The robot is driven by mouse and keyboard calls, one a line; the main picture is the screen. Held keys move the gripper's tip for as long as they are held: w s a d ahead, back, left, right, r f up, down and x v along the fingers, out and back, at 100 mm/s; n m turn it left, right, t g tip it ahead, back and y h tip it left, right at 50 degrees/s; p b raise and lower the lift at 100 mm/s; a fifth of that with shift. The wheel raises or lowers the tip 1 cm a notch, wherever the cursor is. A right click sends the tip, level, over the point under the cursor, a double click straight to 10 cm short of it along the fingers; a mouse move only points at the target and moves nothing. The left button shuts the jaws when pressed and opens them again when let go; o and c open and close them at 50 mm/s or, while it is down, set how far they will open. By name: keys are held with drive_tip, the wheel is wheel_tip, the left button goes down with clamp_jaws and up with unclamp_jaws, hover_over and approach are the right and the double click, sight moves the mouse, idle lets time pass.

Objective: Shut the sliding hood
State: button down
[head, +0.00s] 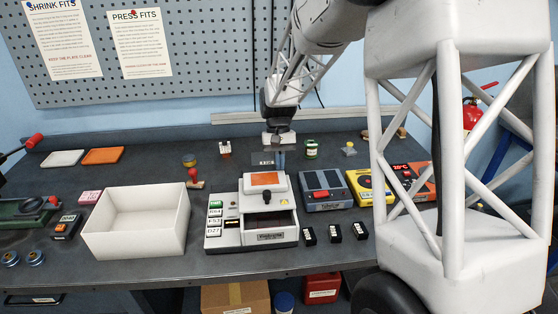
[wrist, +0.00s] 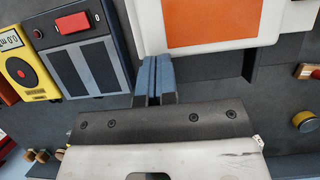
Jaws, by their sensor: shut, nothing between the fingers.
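The white instrument (head: 226,240) stands at the middle front of the bench. Its sliding hood (head: 249,184), white with an orange top panel, sits toward the back, and a dark chamber opening (head: 284,221) shows in front of it. A black knob (head: 266,197) is at the hood's front. My gripper (head: 281,160) is shut and empty, pointing down just behind the hood. In the wrist view its blue fingers (wrist: 153,65) are together at the edge of the hood (wrist: 149,25); I cannot tell whether they touch it.
An open white bin (head: 135,247) stands left of the instrument. A blue-grey device (head: 325,190) and a yellow device (head: 371,188) stand to the right. Several small black blocks (head: 333,233) lie in front.

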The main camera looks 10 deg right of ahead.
sight(282, 178)
drive_tip(key=shift+s+f, duration=0.15)
drive_tip(key=shift+s, duration=2.95)
drive_tip(key=shift+w, duration=2.05)
drive_tip(key=v, duration=1)
drive_tip(key=w, duration=0.8)
